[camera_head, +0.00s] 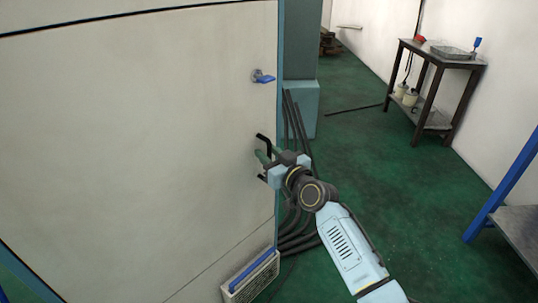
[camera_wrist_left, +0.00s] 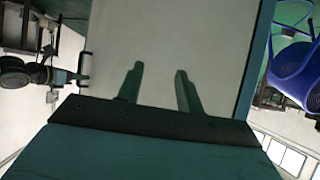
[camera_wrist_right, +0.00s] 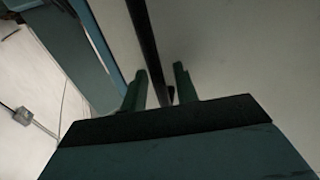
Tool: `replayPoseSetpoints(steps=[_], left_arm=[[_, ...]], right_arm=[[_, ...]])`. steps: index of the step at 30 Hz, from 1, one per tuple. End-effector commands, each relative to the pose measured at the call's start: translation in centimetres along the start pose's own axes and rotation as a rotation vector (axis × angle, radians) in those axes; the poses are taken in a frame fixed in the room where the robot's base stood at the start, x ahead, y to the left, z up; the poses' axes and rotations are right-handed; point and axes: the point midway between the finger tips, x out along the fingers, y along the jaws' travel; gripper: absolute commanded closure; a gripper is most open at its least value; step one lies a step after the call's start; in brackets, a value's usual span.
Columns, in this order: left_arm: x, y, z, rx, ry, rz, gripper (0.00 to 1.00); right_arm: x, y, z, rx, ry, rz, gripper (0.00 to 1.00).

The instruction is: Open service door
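The service door is a large cream panel (camera_head: 140,140) filling the left of the head view, with a blue latch (camera_head: 264,77) near its right edge. Below the latch is a black bar handle (camera_head: 263,139), partly hidden by my right gripper (camera_head: 262,160). In the right wrist view the handle bar (camera_wrist_right: 148,45) runs between the two fingers of my right gripper (camera_wrist_right: 157,88), which stand apart with a gap visible. My left gripper (camera_wrist_left: 158,85) is outside the head view; its wrist view shows it open and empty before the pale panel (camera_wrist_left: 165,40). The handle (camera_wrist_left: 84,66) shows there at left.
Black hoses (camera_head: 295,235) lie on the green floor beside the door's right edge. A metal table (camera_head: 437,58) stands back right, a blue-legged bench (camera_head: 505,195) at far right. The floor between is mostly clear.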

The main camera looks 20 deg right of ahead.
Motion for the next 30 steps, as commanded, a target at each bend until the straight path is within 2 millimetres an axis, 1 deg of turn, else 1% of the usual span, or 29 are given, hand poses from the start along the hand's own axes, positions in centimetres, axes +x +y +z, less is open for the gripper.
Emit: replayPoseSetpoints(steps=[3,4,10,11,24,25,27,30], left_arm=[[0.0,0.0,0.0,0.000,0.000,0.000,0.64],[0.0,0.0,0.0,0.000,0.000,0.000,0.64],[0.0,0.0,0.0,0.000,-0.002,0.000,0.64],[0.0,0.0,0.0,0.000,-0.002,0.000,0.64],[-0.1,-0.1,0.1,0.000,-0.021,-0.001,0.64],[-0.1,-0.1,0.5,0.000,-0.038,-0.003,0.64],[0.2,-0.5,2.4,0.002,-0.119,-0.010,0.64],[0.2,-1.0,4.6,0.004,-0.223,-0.020,0.64]], right_arm=[[0.0,0.0,0.0,0.000,0.000,0.000,0.70],[0.0,0.0,0.0,0.000,0.000,0.000,0.73],[0.0,0.0,0.0,0.000,0.000,0.000,0.99],[0.0,0.0,0.0,0.000,0.000,0.000,1.00],[-0.3,-0.2,0.0,-0.001,-0.001,0.004,1.00],[-0.3,-0.3,0.0,0.000,-0.001,0.005,1.00],[-0.6,-0.5,0.0,0.000,-0.002,0.009,1.00],[-1.2,-0.9,0.0,-0.001,-0.004,0.016,1.00]])
